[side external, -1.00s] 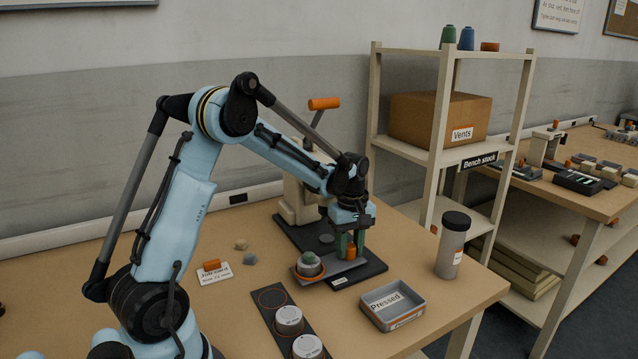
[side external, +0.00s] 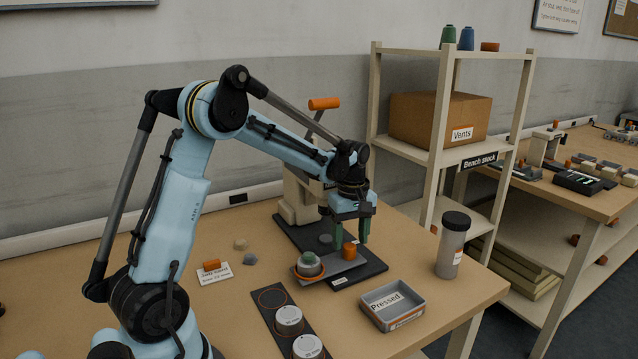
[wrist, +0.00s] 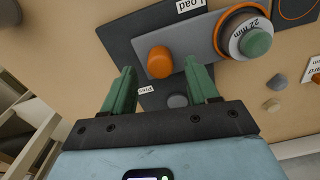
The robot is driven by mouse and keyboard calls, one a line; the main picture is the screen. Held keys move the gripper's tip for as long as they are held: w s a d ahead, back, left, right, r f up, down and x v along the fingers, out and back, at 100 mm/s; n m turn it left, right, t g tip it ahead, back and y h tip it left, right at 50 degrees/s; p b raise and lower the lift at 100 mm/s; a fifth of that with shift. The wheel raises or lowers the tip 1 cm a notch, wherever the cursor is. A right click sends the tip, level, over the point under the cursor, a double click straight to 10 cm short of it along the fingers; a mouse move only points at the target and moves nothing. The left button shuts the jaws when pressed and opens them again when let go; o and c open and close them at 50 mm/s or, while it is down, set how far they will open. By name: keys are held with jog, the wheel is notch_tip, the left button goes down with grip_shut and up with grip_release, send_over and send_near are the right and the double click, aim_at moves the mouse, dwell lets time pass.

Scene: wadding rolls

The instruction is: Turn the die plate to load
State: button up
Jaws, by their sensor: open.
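The die plate (side external: 333,267) is a grey bar on the dark press base (side external: 374,268). An orange knob (side external: 349,253) stands at one end, and an orange-ringed die with a grey-green piece (side external: 310,263) sits at the other. In the wrist view the plate (wrist: 197,38) lies beside the "Load" label (wrist: 190,5), its die end to the right. A second label (wrist: 147,90), partly hidden, is nearer my gripper. My gripper (side external: 351,243) is open and empty just above the knob, its fingers either side of it; the wrist view shows them clear of the knob (wrist: 160,62).
The grey "Pressed" tray (side external: 392,304) is in front of the base, with a lidded cylinder (side external: 453,245) to its right. A dark strip (side external: 268,312) with round discs lies front left. The press with its orange handle (side external: 324,103) rises behind my gripper.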

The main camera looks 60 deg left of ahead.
notch_tip(320, 180, up, 9)
jog(key=shift+r, duration=0.2)
dwell(0.3)
jog(key=s+d+f+m+t, duration=0.1)
jog(key=s+d+m+t, duration=0.6)
jog(key=s+d+m, duration=0.5)
jog(key=d+m, duration=0.3)
jog(key=m, duration=0.1)
jog(key=shift+d+f, duration=0.2)
jog(key=shift+f, duration=0.15)
